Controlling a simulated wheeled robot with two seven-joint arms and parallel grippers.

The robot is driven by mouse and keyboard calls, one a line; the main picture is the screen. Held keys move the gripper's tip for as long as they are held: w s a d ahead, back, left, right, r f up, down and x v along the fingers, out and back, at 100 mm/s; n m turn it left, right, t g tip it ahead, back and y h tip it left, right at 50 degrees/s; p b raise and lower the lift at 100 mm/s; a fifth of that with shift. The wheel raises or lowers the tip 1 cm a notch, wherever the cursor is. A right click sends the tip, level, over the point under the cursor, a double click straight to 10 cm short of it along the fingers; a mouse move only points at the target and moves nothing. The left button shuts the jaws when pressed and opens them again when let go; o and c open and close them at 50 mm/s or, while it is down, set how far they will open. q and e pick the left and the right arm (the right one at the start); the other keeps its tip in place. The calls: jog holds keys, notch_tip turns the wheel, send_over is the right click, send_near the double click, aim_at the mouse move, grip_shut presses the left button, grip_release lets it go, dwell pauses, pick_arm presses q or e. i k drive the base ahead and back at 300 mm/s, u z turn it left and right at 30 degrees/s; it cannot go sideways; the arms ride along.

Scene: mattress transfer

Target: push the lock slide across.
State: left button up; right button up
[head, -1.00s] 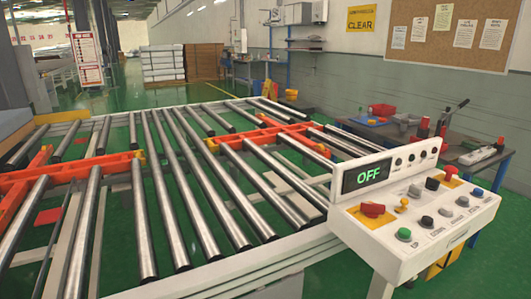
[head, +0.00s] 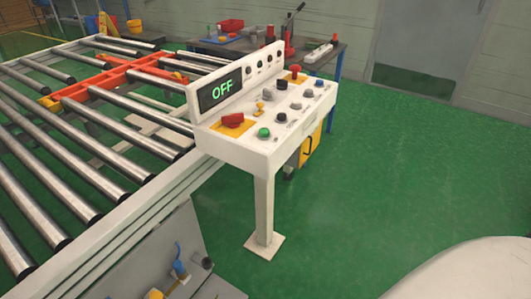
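I cannot clearly make out a lock slide. A white control console (head: 262,145) stands on a post right of the roller conveyor (head: 95,165). Its display (head: 220,88) reads OFF in green. On its top are a red switch (head: 232,120) on a yellow plate, a small yellow part (head: 260,107), a green button (head: 264,132) and several other knobs. At the bottom, a grey panel (head: 150,240) on the conveyor's near side carries a blue lever (head: 179,255) and brass-coloured fittings, partly cut off by the frame. Neither gripper is in view.
A workbench (head: 345,48) with a red bin (head: 230,26) and tools stands behind the console. Orange cross rails (head: 110,78) lie between the rollers. A grey door (head: 428,40) is in the back wall.

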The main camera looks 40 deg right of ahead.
aim_at(260, 105)
jog(key=k, duration=0.7)
jog(key=z, duration=0.55)
jog(key=i, duration=1)
jog(key=z, duration=0.2)
